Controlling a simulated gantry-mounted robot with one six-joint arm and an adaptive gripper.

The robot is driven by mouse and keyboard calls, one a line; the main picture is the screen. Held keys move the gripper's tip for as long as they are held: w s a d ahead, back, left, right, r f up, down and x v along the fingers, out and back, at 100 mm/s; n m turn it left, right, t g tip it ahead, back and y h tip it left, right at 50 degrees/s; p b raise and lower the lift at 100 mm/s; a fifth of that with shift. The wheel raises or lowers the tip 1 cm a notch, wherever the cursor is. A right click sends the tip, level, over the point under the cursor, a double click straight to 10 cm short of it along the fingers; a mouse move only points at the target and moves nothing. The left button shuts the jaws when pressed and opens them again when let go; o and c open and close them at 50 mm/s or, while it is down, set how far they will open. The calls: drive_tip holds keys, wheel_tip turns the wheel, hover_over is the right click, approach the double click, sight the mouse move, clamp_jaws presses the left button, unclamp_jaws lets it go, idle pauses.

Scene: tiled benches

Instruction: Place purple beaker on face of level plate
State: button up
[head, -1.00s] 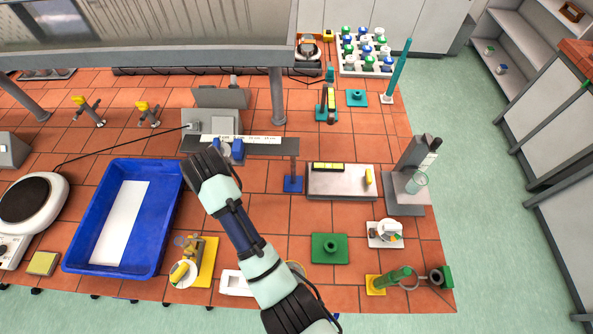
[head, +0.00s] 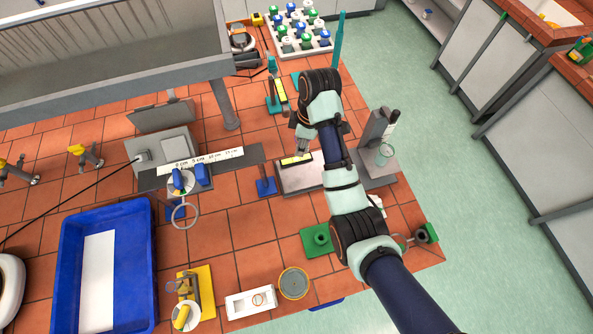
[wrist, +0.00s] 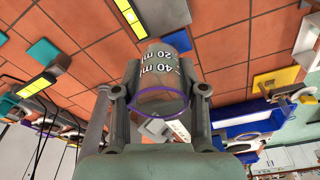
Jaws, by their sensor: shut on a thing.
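The purple beaker (wrist: 158,88) is clear, with a purple rim and 20 ml and 40 ml marks that appear upside down in the wrist view. My gripper (wrist: 160,78) is shut on it, with a finger on each side. In the head view my gripper (head: 302,142) is above the far side of the grey level plate (head: 290,182), which carries a yellow strip. My arm hides the plate's right part. I cannot make out the beaker in the head view, and the gap between it and the plate is unclear.
A grey stand with a glass beaker (head: 385,153) is right of the plate. A teal stand (head: 273,103) is behind it. A blue-based post (head: 265,187) is at its left, and a green base (head: 317,240) is in front. A blue tray (head: 65,275) lies at left.

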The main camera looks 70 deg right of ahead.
drive_tip(key=b, duration=0.7)
hover_over(299, 176)
drive_tip(key=f, duration=1.3)
drive_tip(key=shift+s+f, duration=0.3)
drive_tip(key=shift+f+b, duration=0.4)
drive_tip(key=shift+f, duration=2.1)
drive_tip(key=shift+f, duration=0.15)
drive_tip(key=o, duration=1.1)
